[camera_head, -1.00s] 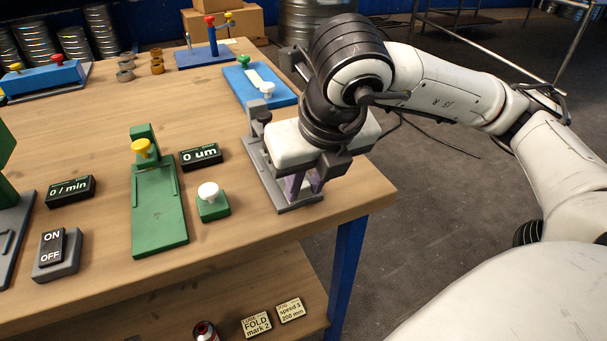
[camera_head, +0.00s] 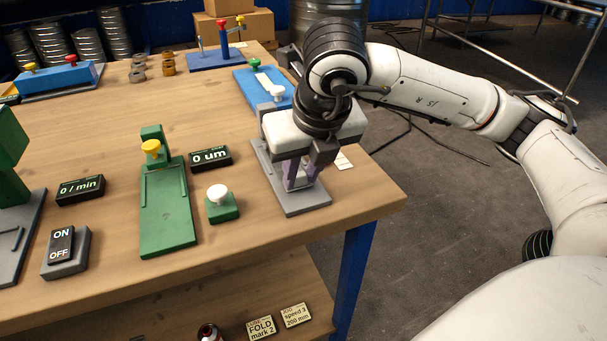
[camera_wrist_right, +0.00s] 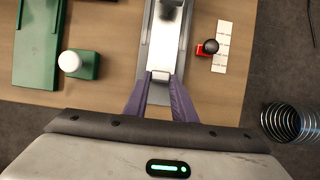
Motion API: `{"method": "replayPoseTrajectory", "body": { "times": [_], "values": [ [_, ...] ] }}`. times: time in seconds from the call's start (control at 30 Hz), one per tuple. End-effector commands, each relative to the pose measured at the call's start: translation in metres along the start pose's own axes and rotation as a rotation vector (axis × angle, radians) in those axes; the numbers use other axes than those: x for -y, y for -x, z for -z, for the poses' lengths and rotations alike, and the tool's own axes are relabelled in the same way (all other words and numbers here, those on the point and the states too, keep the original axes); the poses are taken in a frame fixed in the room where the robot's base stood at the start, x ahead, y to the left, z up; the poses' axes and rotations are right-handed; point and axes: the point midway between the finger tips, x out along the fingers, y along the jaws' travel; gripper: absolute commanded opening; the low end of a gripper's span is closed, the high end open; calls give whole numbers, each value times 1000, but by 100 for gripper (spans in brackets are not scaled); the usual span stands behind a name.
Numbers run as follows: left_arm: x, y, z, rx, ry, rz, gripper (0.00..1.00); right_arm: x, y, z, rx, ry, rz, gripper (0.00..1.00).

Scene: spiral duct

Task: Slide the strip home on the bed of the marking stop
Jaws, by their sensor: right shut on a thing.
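The marking stop is a grey fixture with a long bed (camera_head: 306,202), at the right front of the bench. A shiny metal strip (camera_wrist_right: 167,48) lies lengthwise along the bed in the right wrist view. My right gripper (camera_head: 298,182) is over the bed, pointing down, with purple fingers. In the right wrist view the gripper (camera_wrist_right: 160,90) is shut at the strip's near end, around a small pale block. The hand hides the far part of the fixture in the head view. My left gripper is not in view.
A red piece with a black knob (camera_wrist_right: 208,47) and a white marked card (camera_wrist_right: 222,46) lie right of the bed. A green box with a white button (camera_head: 221,203) and a green fixture (camera_head: 166,212) stand left. The bench edge is close on the right.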

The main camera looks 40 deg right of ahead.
Motion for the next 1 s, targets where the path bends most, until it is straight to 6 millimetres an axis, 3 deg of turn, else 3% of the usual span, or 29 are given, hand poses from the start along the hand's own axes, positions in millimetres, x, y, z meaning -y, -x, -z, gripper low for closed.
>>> {"method": "replayPoseTrajectory", "body": {
  "times": [0.7,0.73,0.83,1.0],
  "values": [
    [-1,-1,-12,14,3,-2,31,0,-4,-4,1,-1,0,0],
    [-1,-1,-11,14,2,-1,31,0,-4,-4,0,-1,0,27],
    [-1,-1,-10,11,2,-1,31,0,-3,-4,0,0,0,44],
    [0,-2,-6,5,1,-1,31,0,-3,-4,0,0,0,46]
  ]
}}
